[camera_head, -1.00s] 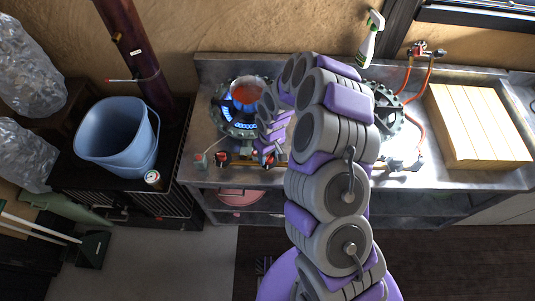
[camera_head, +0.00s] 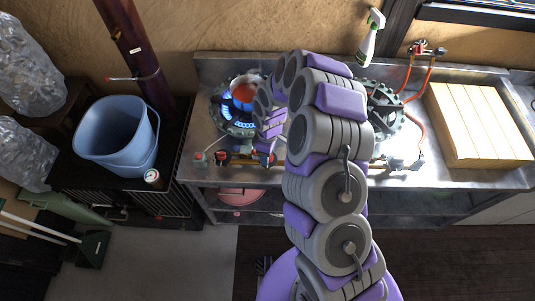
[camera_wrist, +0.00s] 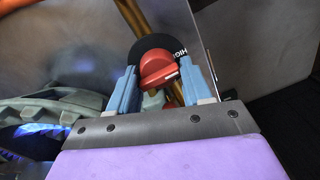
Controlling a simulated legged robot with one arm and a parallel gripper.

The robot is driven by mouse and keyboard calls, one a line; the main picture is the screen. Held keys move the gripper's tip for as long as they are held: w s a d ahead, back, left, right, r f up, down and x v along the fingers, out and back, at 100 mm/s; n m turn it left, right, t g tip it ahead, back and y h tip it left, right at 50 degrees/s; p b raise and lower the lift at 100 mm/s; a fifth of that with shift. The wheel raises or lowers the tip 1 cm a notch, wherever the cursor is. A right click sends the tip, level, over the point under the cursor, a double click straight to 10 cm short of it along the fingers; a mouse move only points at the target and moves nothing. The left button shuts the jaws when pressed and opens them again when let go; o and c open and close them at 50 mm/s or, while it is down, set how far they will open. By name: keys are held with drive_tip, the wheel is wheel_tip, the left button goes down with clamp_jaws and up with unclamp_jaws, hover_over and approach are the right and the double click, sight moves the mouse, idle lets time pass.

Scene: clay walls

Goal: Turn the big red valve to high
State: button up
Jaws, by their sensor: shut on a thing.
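The big red valve (camera_wrist: 158,68) is a red knob in front of a black dial (camera_wrist: 180,47) in the wrist view. White lettering reading "HIGH" shows at the dial's right side, and the knob has a white mark at its lower right. My gripper (camera_wrist: 160,75) has its blue fingers on both sides of the knob and is shut on it. In the head view my gripper (camera_head: 266,150) is at the front edge of the stove, just below the lit burner (camera_head: 236,124). My arm and gripper hide most of the valve there.
A second burner (camera_head: 385,112), a wooden board (camera_head: 475,125) and a spray bottle (camera_head: 371,38) are to the right. A blue bin (camera_head: 115,135) is at left.

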drive_tip(key=n, duration=0.2)
drive_tip(key=shift+w+a+r+n, duration=0.1)
drive_tip(key=shift+w+r+n, duration=0.05)
drive_tip(key=shift+w+n, duration=0.2)
drive_tip(key=shift+s+n, duration=0.1)
drive_tip(key=shift+n, duration=1.45)
drive_tip(key=o, duration=0.9)
drive_tip(key=shift+d, duration=0.2)
drive_tip(key=shift+o, duration=0.2)
